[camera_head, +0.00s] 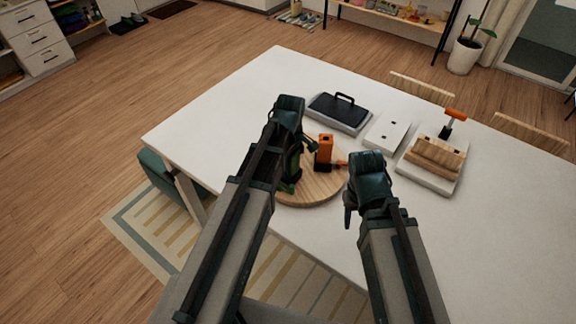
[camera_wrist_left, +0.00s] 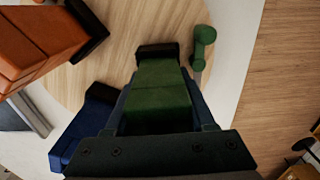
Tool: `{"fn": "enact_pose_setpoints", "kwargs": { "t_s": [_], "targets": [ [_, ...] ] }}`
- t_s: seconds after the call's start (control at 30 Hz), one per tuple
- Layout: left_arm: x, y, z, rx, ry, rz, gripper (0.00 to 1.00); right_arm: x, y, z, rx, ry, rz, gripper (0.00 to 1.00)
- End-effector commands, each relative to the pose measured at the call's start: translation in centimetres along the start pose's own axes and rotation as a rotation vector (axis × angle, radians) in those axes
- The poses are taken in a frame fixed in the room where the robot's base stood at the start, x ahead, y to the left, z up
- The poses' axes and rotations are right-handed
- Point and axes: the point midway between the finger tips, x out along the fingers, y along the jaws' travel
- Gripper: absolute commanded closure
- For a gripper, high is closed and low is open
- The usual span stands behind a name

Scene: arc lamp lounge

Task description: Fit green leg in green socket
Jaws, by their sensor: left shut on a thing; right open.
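My left gripper (camera_head: 296,158) is over the round wooden board and is shut on a green blocky piece. In the left wrist view the green piece (camera_wrist_left: 160,95) lies between the fingers, with a dark end (camera_wrist_left: 157,52) pointing away from the palm. Part of it also shows in the head view (camera_head: 292,168), low beside the gripper. A smaller green piece with rounded ends (camera_wrist_left: 203,45) lies right of it. I cannot make out a green socket; the gripper hides much of this spot. My right gripper (camera_head: 350,205) is open and empty, right of the board.
An orange block figure (camera_head: 325,150) with dark parts stands on the round board (camera_head: 318,192), close right of my left gripper. Behind are a black-lidded case (camera_head: 340,112), a white plate (camera_head: 388,134) and a wooden rack (camera_head: 437,158). The table's left part is clear.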

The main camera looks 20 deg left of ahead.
Motion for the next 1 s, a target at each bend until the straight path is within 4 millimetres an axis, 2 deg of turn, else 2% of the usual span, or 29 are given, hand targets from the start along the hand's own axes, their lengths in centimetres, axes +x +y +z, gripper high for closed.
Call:
{"fn": "enact_pose_setpoints", "kwargs": {
  "t_s": [0.2, 0.23, 0.37, 0.4, 0.77, 1.0],
  "targets": [
    [0.4, 0.0, 0.0, 0.000, 0.000, 0.000, 1.00, 0.4, 0.0, 0.0, 0.000, 0.000, 0.000, 0.50],
    [0.3, 0.0, 0.0, 0.000, 0.000, 0.000, 0.41, 0.3, 0.0, 0.0, 0.000, 0.000, 0.000, 0.50],
    [0.2, 0.0, 0.0, 0.000, 0.000, 0.000, 0.18, 0.2, 0.0, 0.0, 0.000, 0.000, 0.000, 0.50],
    [0.2, 0.0, 0.0, 0.000, 0.000, 0.000, 0.15, 0.2, 0.0, 0.0, 0.000, 0.000, 0.000, 0.50],
    [0.0, 0.0, 0.0, 0.000, 0.000, 0.000, 0.15, 0.0, 0.0, 0.0, 0.000, 0.000, 0.000, 0.50],
    [-1.7, 0.0, 0.0, 0.000, 0.000, 0.000, 0.15, -1.7, 0.2, 0.1, 0.000, 0.000, 0.000, 0.50]
  ]
}}
